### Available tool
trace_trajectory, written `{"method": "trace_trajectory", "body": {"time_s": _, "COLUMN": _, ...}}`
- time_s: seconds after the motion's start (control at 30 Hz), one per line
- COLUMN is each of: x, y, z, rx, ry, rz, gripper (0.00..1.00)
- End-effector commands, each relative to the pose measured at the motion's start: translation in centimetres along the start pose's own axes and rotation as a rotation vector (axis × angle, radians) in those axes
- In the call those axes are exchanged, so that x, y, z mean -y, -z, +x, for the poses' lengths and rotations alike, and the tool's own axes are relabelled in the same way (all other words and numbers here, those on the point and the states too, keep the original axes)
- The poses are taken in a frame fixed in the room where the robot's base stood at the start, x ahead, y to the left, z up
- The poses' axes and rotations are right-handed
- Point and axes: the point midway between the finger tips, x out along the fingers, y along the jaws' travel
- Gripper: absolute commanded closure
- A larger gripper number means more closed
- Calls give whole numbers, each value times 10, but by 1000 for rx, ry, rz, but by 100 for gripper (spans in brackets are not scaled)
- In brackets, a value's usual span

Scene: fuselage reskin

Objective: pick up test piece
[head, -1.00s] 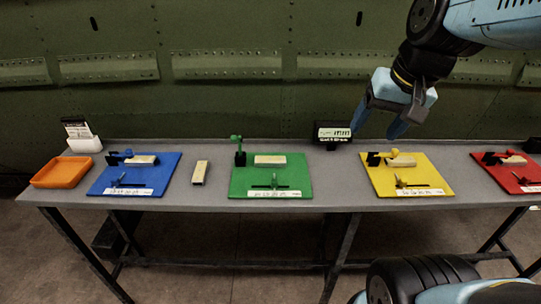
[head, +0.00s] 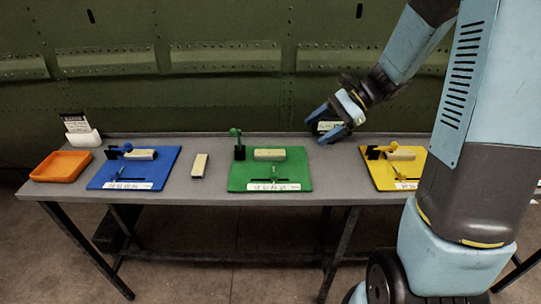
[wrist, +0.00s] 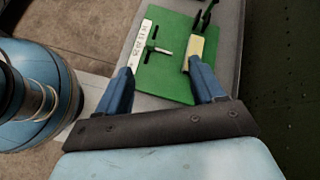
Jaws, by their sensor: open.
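Several tan blocks that could be the test piece are in the head view. One loose block (head: 199,166) lies on bare table between the blue and green boards. Others lie on the blue board (head: 141,155), the green board (head: 269,155) and the yellow board (head: 401,154). My gripper (head: 322,126) is open and empty, in the air at the right of the green board. In the wrist view my gripper (wrist: 160,70) points toward the green board, and that board's block (wrist: 195,50) shows beside the right finger, partly hidden by it.
The grey table (head: 216,190) carries the blue board (head: 105,180), green board (head: 240,182) and yellow board (head: 384,178), each with small clamps. An orange tray (head: 60,167) and white card holder (head: 82,138) are at the left. A green riveted wall (head: 200,100) stands behind.

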Motion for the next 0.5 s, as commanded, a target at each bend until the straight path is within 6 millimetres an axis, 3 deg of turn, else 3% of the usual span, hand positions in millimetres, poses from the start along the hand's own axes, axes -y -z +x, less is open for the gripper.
{"method": "trace_trajectory", "body": {"time_s": 0.3, "x": 31, "y": 68, "z": 28, "rx": 182, "ry": 127, "rz": 317, "gripper": 32}}
{"method": "trace_trajectory", "body": {"time_s": 0.5, "x": 39, "y": 92, "z": 36, "rx": 234, "ry": 173, "rz": 414, "gripper": 32}}
